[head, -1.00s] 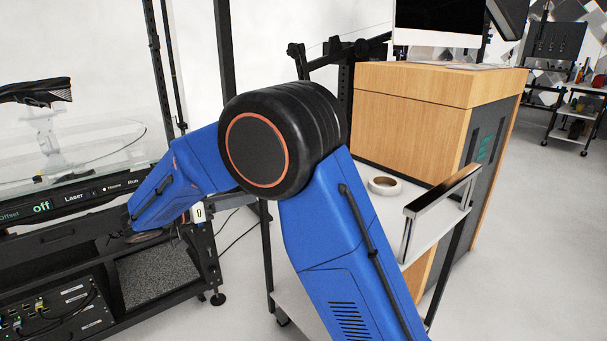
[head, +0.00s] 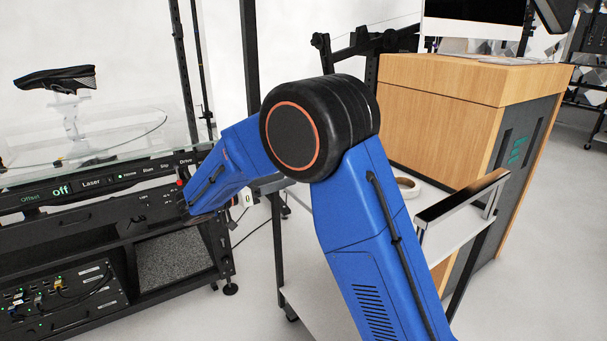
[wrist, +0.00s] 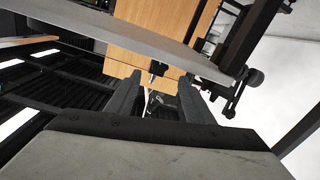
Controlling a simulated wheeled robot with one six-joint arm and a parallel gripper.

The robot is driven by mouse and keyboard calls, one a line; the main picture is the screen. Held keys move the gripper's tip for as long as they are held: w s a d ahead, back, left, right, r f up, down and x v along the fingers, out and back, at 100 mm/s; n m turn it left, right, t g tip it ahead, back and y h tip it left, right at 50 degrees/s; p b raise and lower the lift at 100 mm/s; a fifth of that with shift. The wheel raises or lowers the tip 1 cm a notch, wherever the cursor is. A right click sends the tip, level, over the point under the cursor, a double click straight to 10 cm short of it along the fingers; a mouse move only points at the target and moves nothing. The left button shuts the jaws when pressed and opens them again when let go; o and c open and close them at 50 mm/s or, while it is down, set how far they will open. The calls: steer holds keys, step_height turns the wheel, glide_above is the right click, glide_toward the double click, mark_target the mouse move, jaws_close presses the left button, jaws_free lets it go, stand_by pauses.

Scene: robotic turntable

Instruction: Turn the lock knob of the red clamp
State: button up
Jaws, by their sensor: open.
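I cannot make out the red clamp for certain in either view. A tiny red spot (head: 180,183) shows at the right end of the turntable's control panel in the head view, beside my blue forearm; it is too small to identify. In the wrist view my gripper (wrist: 160,88) is open, its two dark fingers apart. A small dark part with a pale cable lies in line with the gap between them, farther off. I see nothing held. My gripper is hidden in the head view.
The turntable (head: 105,150) carries a dark shoe (head: 57,78) on a clear stand at the left. A white cart with a metal handle (head: 462,197) and a tape roll (head: 408,187) stands right of my arm, before a wooden desk (head: 460,80). Bare floor lies at right.

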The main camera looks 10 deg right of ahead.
steer(key=x, duration=0.8)
steer(key=shift+w+d, duration=0.1)
steer(key=shift+d, duration=0.05)
steer(key=c, duration=1.1)
steer(key=shift+o, duration=0.2)
